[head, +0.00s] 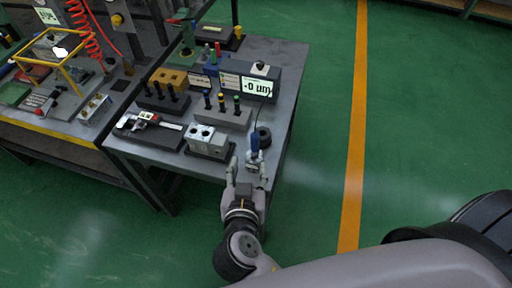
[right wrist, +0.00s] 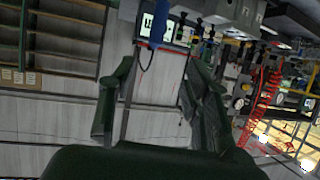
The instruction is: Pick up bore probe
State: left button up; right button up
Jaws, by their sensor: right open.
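A blue-handled tool that looks like the bore probe (head: 254,143) stands near the front right corner of the grey workbench (head: 225,167), beside a dark round part. It also shows as a blue shape with a thin dark cable at the top of the right wrist view (right wrist: 155,22). My right gripper (head: 249,168) is open and empty at the bench's front edge, just short of the blue tool. In the right wrist view its two dark fingers (right wrist: 161,75) are apart, with the blue shape beyond them. The probe's lower end is hard to make out. My left gripper is not in view.
A grey valve block (head: 208,143) with holes stands left of the probe. Behind are a rack with several plug gauges (head: 222,118) and a digital display unit (head: 257,86). A caliper (head: 140,120) lies on the left. Green floor (head: 315,170) is clear right of the bench.

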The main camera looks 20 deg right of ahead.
jog(key=b, duration=0.1)
send_near(255, 137)
jog(key=x, duration=0.3)
jog(key=a+f+x, duration=0.1)
jog(key=x, duration=0.1)
jog(key=shift+w+d, duration=0.1)
jog(key=shift+w, duration=0.15)
jog(key=shift+w+d+f, duration=0.1)
jog(key=shift+w+d, duration=0.15)
jog(key=shift+w, duration=0.2)
jog(key=x, duration=0.4)
jog(key=shift+w+d, duration=0.25)
jog(key=shift+d, duration=0.2)
jog(key=shift+s, duration=0.1)
jog(key=shift+c, duration=0.6)
grip_shut()
jog(key=shift+r, duration=0.2)
